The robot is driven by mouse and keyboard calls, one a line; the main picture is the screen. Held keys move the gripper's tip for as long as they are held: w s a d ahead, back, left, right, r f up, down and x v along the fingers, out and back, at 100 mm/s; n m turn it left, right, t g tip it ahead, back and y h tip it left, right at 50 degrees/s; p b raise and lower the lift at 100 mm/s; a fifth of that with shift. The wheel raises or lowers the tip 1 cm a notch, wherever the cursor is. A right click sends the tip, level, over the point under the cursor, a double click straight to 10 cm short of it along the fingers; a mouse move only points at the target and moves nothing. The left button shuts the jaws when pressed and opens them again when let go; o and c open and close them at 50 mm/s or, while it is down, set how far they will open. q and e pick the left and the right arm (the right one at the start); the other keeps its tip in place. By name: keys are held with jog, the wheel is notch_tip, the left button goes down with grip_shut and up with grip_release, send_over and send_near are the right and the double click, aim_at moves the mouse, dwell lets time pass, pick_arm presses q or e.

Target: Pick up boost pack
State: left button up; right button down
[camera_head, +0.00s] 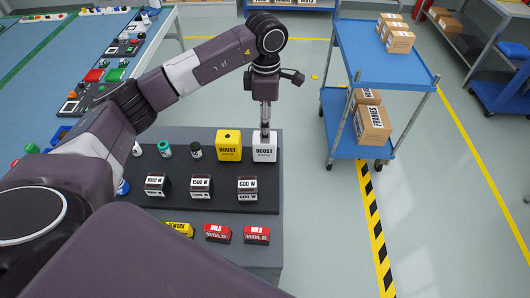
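Two boxes labelled "BOOST" stand side by side at the back right of the dark tray (215,204): a yellow boost pack (229,147) and a white boost pack (264,152). My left arm comes in from the left and bends down at the right. My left gripper (265,131) points straight down at the top of the white boost pack. Its fingers show as one narrow shape, so I cannot tell whether they are open, or whether they touch the pack. My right gripper is not in view.
Labelled blocks, including a 600 W block (247,188), stand in front of the packs. Red HOLD blocks (257,235) lie nearer me. A blue cart (385,62) with cardboard boxes stands at the right, beyond open floor. A long blue table (60,80) is at the left.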

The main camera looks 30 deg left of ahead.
aim_at(265, 150)
pick_arm(q)
jog(key=shift+s+f+p, duration=0.2)
jog(key=shift+f+p, duration=0.25)
jog(key=shift+f, duration=0.3)
notch_tip(265, 150, down, 4)
jog(key=p, duration=0.2)
jog(key=shift+f+p, duration=0.1)
jog(key=shift+p, duration=0.2)
jog(key=shift+a+f, duration=0.1)
jog(key=shift+f, duration=0.25)
jog(key=shift+c, duration=0.3)
grip_shut()
jog(key=shift+w+r, duration=0.1)
jog(key=shift+w, duration=0.05)
